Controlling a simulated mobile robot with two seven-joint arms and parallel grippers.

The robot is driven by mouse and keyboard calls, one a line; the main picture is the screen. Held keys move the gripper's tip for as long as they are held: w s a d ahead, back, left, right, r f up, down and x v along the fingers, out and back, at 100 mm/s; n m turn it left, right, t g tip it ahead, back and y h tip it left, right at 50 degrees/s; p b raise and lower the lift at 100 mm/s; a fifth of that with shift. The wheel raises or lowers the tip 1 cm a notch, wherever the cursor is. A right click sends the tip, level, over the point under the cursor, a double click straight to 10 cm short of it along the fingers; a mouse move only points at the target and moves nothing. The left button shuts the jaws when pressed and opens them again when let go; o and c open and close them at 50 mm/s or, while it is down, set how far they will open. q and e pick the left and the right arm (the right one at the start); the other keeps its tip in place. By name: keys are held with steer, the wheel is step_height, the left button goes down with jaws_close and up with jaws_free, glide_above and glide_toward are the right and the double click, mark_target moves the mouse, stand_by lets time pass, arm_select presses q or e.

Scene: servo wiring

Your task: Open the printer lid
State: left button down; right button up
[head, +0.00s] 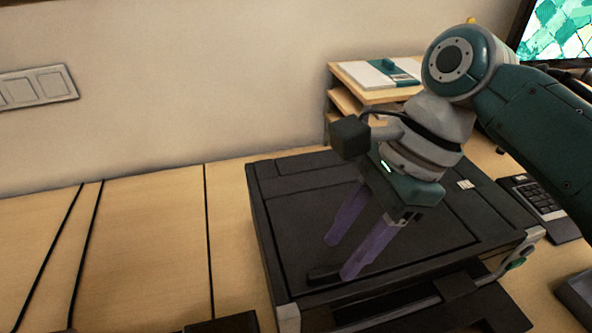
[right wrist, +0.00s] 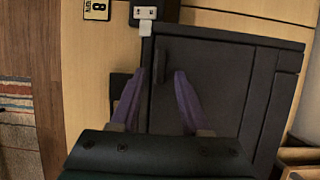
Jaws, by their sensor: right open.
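The black printer (head: 270,213) stands on the wooden desk, with its lid (head: 430,226) lying flat and shut on top. A small raised dark handle (head: 322,274) sits near the lid's front left edge; it also shows in the right wrist view (right wrist: 160,68). My right gripper (head: 340,258) is open and empty, its two purple fingers pointing down above the lid close to the handle. In the right wrist view my right gripper (right wrist: 160,75) has its fingertips on either side of the handle in the picture; I cannot tell whether they touch anything. My left gripper is not in view.
A wooden shelf unit (head: 345,100) with papers stands behind the printer. A dark keypad device (head: 538,202) lies to its right, and a monitor (head: 560,30) is at the upper right. The desk left of the printer (head: 150,240) is clear except for thin dark lines.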

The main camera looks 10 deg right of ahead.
mark_target(329, 270)
steer(key=shift+b+x, duration=0.35)
steer(key=shift+x, duration=1.6)
jaws_close()
steer(key=shift+r, duration=0.1)
